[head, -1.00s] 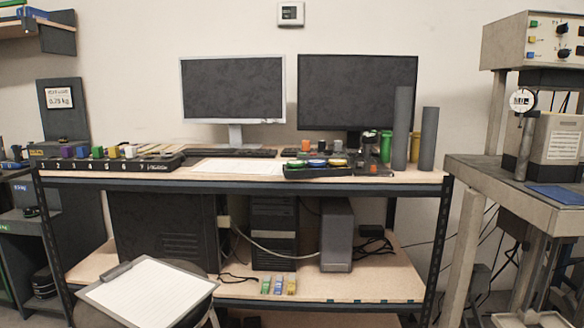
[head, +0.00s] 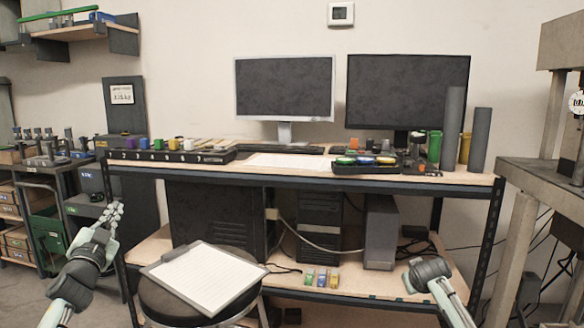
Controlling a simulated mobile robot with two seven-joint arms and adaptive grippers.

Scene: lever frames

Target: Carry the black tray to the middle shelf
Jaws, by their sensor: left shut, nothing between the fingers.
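A shallow black tray (head: 366,168) holding small green, blue and yellow round items sits on the workbench top, below the right monitor. The bench's lower shelf (head: 345,296) shows beneath the top; I cannot tell which level counts as the middle shelf. My left gripper (head: 116,210) is shut and empty, raised in front of the bench's left end, well away from the tray. My right arm shows at lower right, in front of the lower shelf; its dark end part is visible, but I see no fingers.
A stool (head: 183,308) with a clipboard (head: 205,278) on it stands before the bench. A numbered black rack (head: 170,156) with coloured blocks is at the top's left. Grey cylinders (head: 452,130) stand right of the tray. Computer cases (head: 320,218) fill part of the lower shelf.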

